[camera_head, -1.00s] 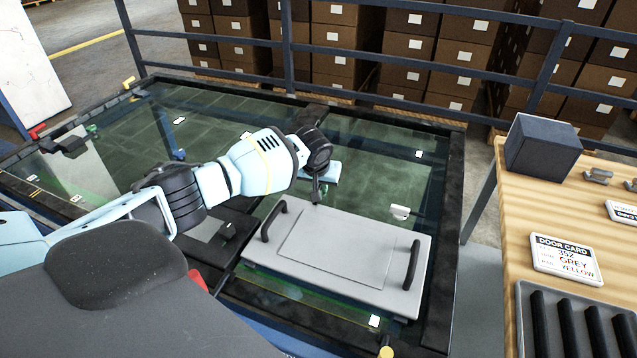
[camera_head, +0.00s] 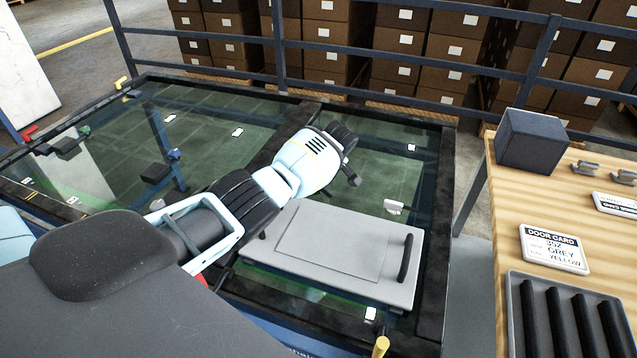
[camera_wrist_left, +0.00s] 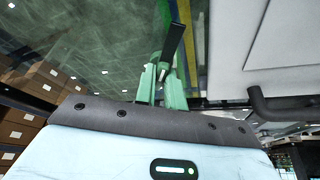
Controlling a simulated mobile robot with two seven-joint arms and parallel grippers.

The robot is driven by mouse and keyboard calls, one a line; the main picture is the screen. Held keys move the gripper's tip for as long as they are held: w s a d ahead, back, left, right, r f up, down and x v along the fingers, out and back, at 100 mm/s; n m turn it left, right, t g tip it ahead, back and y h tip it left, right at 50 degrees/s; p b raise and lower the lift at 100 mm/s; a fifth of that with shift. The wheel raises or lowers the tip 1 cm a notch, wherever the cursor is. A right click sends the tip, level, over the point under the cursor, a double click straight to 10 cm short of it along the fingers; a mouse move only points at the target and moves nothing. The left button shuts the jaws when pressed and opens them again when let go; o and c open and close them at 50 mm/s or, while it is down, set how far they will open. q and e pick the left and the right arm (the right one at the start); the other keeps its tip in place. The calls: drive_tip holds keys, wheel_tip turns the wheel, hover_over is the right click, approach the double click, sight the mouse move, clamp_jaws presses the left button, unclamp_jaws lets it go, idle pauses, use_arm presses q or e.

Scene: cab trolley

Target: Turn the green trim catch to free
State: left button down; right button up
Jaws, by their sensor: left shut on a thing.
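The task's catch is not clear to me. A small green piece (camera_head: 84,131) beside a dark block sits at the far left of the dark-framed glass panel. My left gripper (camera_head: 352,178) hangs over the panel's right half, above the far edge of a grey lid, well away from that green piece. In the left wrist view, two greenish fingers (camera_wrist_left: 163,80) are shut on a dark bar (camera_wrist_left: 173,42), which points up and away. What the bar's far end touches, if anything, I cannot tell. My right gripper is not in view.
The grey lid (camera_head: 325,256) with dark handles lies on the panel's near right. Red (camera_head: 30,132), blue (camera_head: 174,155) and yellow (camera_head: 122,82) pieces sit around the frame. A wooden table (camera_head: 480,215) stands right, holding a dark box (camera_head: 531,140) and a ribbed tray (camera_head: 515,335).

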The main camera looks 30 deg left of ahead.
use_arm(q)
drive_tip(key=n+b, duration=0.1)
drive_tip(key=n+g+b, duration=0.1)
drive_tip(key=n, duration=0.1)
drive_tip(key=shift+w+f, duration=0.1)
drive_tip(key=shift+f, duration=0.25)
drive_tip(key=shift+n+g+b, duration=0.4)
drive_tip(key=shift+n+b, duration=0.25)
drive_tip(key=shift+n, duration=0.15)
drive_tip(key=shift+r+n+g+b, duration=0.3)
drive_tip(key=shift+n+b, duration=0.2)
drive_tip(key=shift+n, duration=0.2)
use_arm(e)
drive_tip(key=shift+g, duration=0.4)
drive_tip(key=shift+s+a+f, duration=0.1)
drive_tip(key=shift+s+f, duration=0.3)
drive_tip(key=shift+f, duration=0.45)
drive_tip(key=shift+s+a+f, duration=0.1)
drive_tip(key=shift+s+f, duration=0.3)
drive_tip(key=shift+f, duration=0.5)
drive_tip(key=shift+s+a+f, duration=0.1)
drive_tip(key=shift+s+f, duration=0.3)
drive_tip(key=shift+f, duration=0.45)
use_arm(q)
drive_tip(key=c, duration=1.5)
unclamp_jaws()
drive_tip(key=shift+a, duration=0.1)
drive_tip(key=shift+w, duration=0.1)
